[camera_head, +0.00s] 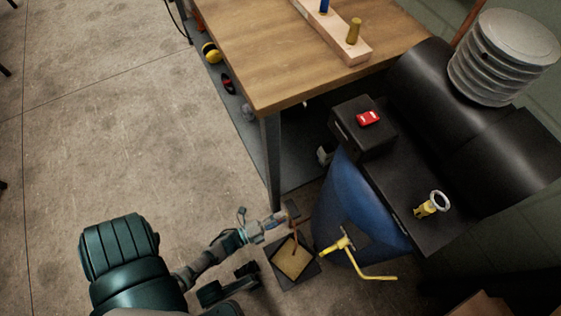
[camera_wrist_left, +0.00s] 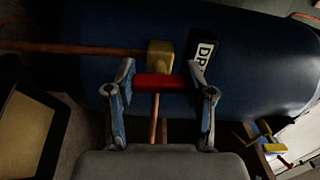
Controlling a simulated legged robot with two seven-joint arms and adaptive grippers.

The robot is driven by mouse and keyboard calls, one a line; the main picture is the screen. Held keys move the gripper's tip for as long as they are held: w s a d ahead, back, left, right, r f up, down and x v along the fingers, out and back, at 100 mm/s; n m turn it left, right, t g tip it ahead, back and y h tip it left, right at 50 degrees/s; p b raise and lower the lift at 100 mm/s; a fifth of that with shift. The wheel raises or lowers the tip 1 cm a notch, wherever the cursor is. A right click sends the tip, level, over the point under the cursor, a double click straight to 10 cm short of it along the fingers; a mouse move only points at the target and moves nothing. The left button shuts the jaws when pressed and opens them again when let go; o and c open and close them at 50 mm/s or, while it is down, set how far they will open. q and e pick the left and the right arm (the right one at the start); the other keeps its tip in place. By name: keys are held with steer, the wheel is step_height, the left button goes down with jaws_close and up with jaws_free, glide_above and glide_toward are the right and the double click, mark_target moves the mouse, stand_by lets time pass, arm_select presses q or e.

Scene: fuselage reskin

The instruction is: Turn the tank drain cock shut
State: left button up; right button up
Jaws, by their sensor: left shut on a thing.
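The blue tank (camera_head: 345,205) stands at the right of the workbench in the head view and fills the back of the left wrist view (camera_wrist_left: 250,85). The drain cock's brass body (camera_wrist_left: 160,54) shows against it, with a red handle (camera_wrist_left: 160,82) in front. My left gripper (camera_wrist_left: 160,90) is shut on the red handle, one finger at each end. In the wrist view the handle lies crosswise, roughly along the copper pipe's direction. In the head view my left gripper (camera_head: 284,217) is low beside the tank, and the cock is hard to make out.
A square tray (camera_head: 280,277) stands on the floor below the gripper. A yellow valve (camera_head: 340,245) with a bent lever is to its right. A copper pipe (camera_wrist_left: 90,48) runs left from the cock. The workbench (camera_head: 270,60) stands behind; floor at left is clear.

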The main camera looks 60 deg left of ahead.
arm_select(q)
steer(key=shift+s+d+f+m, duration=0.1)
steer(key=shift+d+f+m, duration=0.15)
steer(key=shift+m, duration=0.25)
steer(key=o, duration=1)
steer(key=shift+o, duration=0.8)
steer(key=shift+a+r, duration=0.1)
steer(key=shift+s, duration=0.2)
steer(key=s, duration=1.1)
steer(key=shift+s+a, duration=0.2)
steer(key=shift+a, duration=0.25)
